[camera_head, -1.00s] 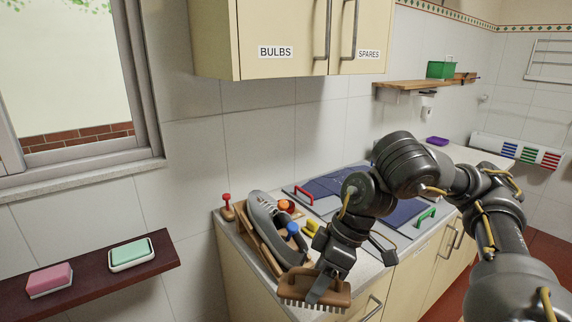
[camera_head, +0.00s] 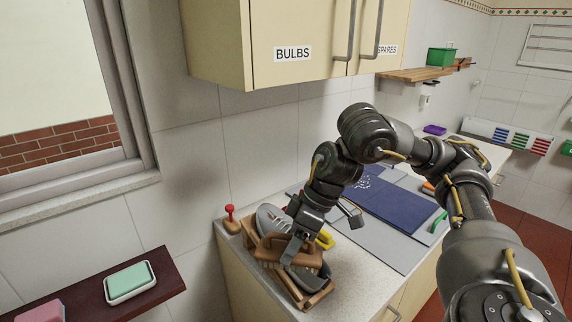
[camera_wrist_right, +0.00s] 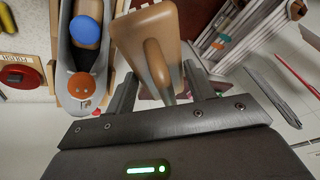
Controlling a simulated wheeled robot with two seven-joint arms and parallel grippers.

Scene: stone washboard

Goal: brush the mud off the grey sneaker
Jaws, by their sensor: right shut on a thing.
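The grey sneaker (camera_head: 270,217) lies on a wooden rack (camera_head: 317,298) at the near left end of the counter. It also shows at the left of the right wrist view (camera_wrist_right: 73,88). My right gripper (camera_head: 294,246) is shut on the handle of a brown wooden brush (camera_head: 272,254). In the head view the brush overlaps the middle of the sneaker. In the right wrist view the brush (camera_wrist_right: 140,28) is beside it. I cannot tell whether the bristles touch the shoe. Mud cannot be made out clearly. My left gripper is out of view.
A red-knobbed wooden piece (camera_head: 231,219) stands behind the rack. A yellow item (camera_head: 325,239) lies to the right. A dark blue panel (camera_head: 390,205) and grey board (camera_head: 380,248) fill the counter beyond. A green sponge in a dish (camera_head: 130,281) rests on the left shelf.

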